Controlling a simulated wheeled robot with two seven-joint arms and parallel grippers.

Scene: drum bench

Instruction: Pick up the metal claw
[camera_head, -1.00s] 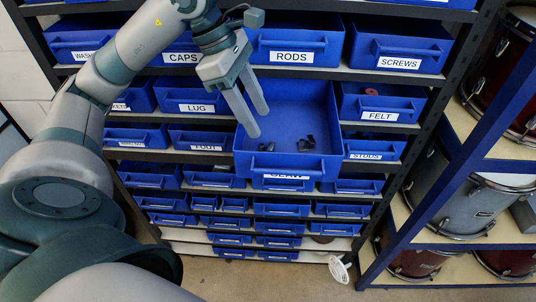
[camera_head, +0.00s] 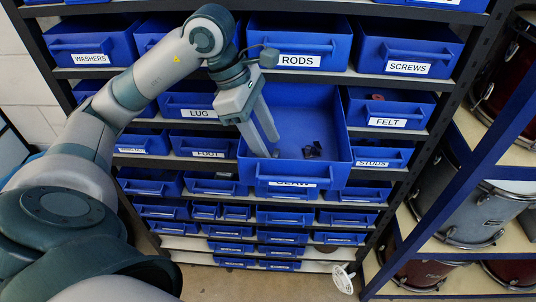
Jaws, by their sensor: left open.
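Small dark metal claws (camera_head: 312,151) lie on the floor of a pulled-out blue drawer (camera_head: 334,172) with a label on its front that seems to read CLAW. My left gripper (camera_head: 268,147) points down into the left part of this drawer, left of the claws. Its two fingers are apart with nothing between them. Another dark piece beside the left fingertips is partly hidden. My right gripper does not show.
Labelled blue bins fill the rack around the drawer, with the RODS bin (camera_head: 299,45) above and the FELT bin (camera_head: 388,110) to the right. Drums (camera_head: 462,205) stand on a blue-framed shelf at the right. A white round object (camera_head: 343,278) is near the floor.

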